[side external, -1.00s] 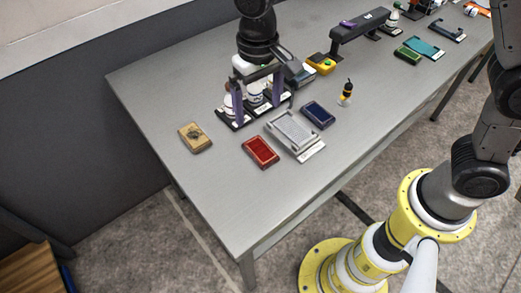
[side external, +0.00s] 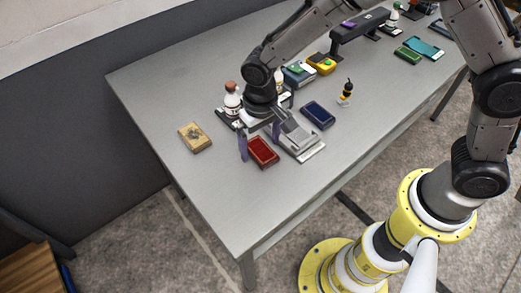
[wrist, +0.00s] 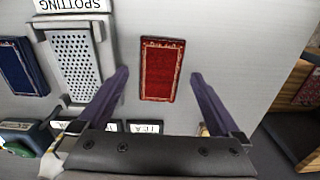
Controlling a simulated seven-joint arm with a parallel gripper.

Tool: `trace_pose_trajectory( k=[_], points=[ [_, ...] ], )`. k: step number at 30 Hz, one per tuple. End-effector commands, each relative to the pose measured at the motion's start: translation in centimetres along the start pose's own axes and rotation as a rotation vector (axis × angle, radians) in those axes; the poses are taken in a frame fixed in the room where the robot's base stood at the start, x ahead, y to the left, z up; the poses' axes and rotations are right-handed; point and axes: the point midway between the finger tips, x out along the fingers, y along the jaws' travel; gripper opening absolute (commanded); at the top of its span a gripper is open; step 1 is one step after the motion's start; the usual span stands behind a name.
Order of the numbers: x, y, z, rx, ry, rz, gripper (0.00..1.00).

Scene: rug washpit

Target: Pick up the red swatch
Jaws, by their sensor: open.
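The red swatch (side external: 262,152) is a small dark-red rectangle with a pale patterned border, lying flat on the grey table. It also shows in the wrist view (wrist: 162,69), upper middle, between the lines of my two fingers. My gripper (side external: 259,143) is open and empty, low over the table at the swatch. In the side view one purple finger stands at the swatch's left and the other behind its upper right edge. In the wrist view my gripper (wrist: 158,75) has its fingers spread on either side of the swatch, with bare table between each finger and it.
A grey perforated tray (wrist: 75,62) labelled "SPOTTING" stands close beside the swatch. A blue swatch (side external: 318,114) lies beyond it, and a tan swatch (side external: 195,137) lies to the left. White bottles (side external: 233,100) stand behind my gripper. The table's front left is clear.

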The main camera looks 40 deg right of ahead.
Motion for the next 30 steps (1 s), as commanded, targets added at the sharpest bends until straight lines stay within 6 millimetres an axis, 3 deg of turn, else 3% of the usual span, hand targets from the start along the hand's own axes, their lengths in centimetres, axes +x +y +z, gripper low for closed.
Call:
trace_pose_trajectory(
  k=[10, 24, 30],
  points=[
    [0.81, 0.01, 0.03, 0.0, 0.0, 0.0, 0.98],
    [0.77, 0.0, 0.03, 0.0, 0.0, 0.0, 0.14],
    [0.75, -0.01, 0.01, 0.0, 0.0, 0.0, 0.12]
  ],
)
